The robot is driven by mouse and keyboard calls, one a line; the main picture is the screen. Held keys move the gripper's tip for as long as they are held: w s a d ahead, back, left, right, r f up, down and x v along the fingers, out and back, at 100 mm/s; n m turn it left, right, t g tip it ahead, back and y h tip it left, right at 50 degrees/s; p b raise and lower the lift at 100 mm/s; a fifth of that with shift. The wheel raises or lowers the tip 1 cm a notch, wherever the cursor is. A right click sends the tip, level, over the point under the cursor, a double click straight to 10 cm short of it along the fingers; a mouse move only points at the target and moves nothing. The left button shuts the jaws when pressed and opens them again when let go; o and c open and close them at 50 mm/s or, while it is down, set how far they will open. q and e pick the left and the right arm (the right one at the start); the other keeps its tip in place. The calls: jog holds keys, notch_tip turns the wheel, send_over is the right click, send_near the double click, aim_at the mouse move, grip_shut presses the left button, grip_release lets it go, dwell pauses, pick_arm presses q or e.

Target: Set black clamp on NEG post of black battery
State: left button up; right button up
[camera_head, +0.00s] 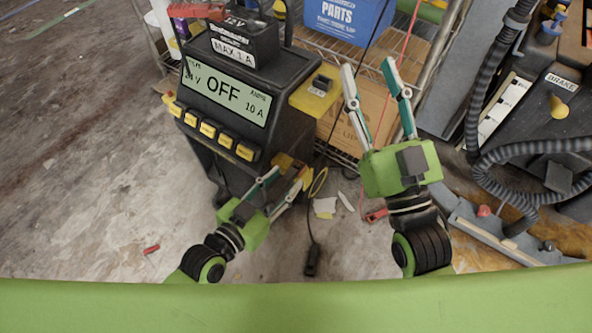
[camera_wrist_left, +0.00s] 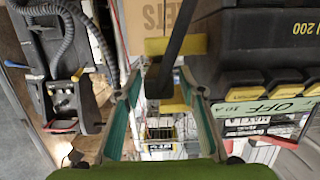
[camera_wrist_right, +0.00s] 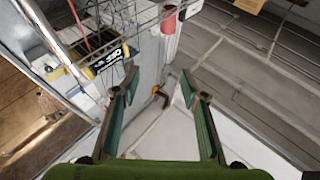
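A black clamp-like piece (camera_head: 312,262) lies on the floor at the end of a black cable; I cannot tell for sure that it is the black clamp. A red piece (camera_head: 376,215) lies beneath the red cable. No NEG post or battery can be identified with certainty.
The black charger (camera_head: 180,75) with an OFF display stands at left, a smaller black unit (camera_head: 245,40) on top and a yellow bracket (camera_head: 310,98) at its side. A wire shelf holds a blue PARTS bin (camera_head: 345,18). Hoses (camera_head: 475,90) and machinery crowd the right. Left floor is mostly clear.

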pick_arm(q)
jog(key=shift+x, duration=0.9)
pick_arm(e)
jog(key=shift+s+r+t, duration=0.35)
jog(key=shift+r+t, duration=0.05)
jog(key=shift+r, duration=0.25)
jog(key=shift+s+r+t, duration=0.35)
jog(key=shift+r+t, duration=0.05)
jog(key=shift+r, duration=0.25)
pick_arm(q)
jog(key=shift+c, duration=0.4)
grip_shut()
jog(key=shift+r, duration=0.15)
pick_arm(e)
jog(key=shift+w+f, duration=0.1)
